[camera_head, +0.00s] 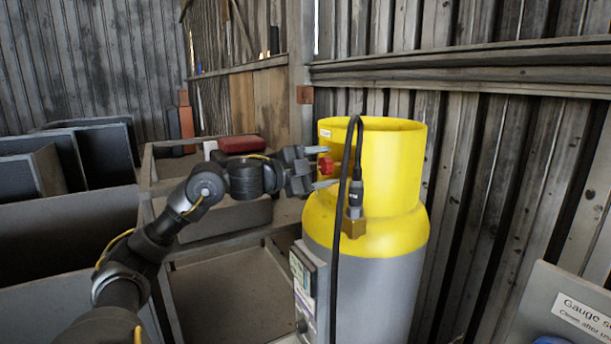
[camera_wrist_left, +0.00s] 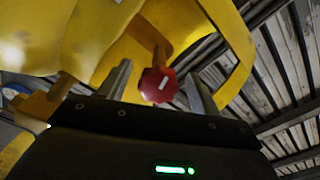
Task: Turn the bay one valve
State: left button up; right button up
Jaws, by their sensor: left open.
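A tall gas cylinder (camera_head: 365,272) with a grey body and a yellow top and collar stands upright in the middle of the head view. A small red valve knob (camera_head: 326,165) shows at the left side of the collar. My left gripper (camera_head: 322,167) is open, with one finger above the knob and one below it in the head view. In the left wrist view the red knob (camera_wrist_left: 158,85) lies between the two fingertips (camera_wrist_left: 160,82), with gaps on both sides. My right gripper is not in view.
A black cable (camera_head: 341,200) with a connector at a brass fitting (camera_head: 354,225) hangs down the cylinder's front. A shelf unit (camera_head: 215,215) stands left, with a red case (camera_head: 240,144) on it. Grey bins (camera_head: 60,215) fill the far left. A gauge sign (camera_head: 584,318) is at lower right.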

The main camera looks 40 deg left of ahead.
pick_arm(q)
jog(key=b+v, duration=0.6)
jog(key=v, duration=0.3)
jog(key=shift+b, duration=0.4)
jog(key=shift+w, duration=0.1)
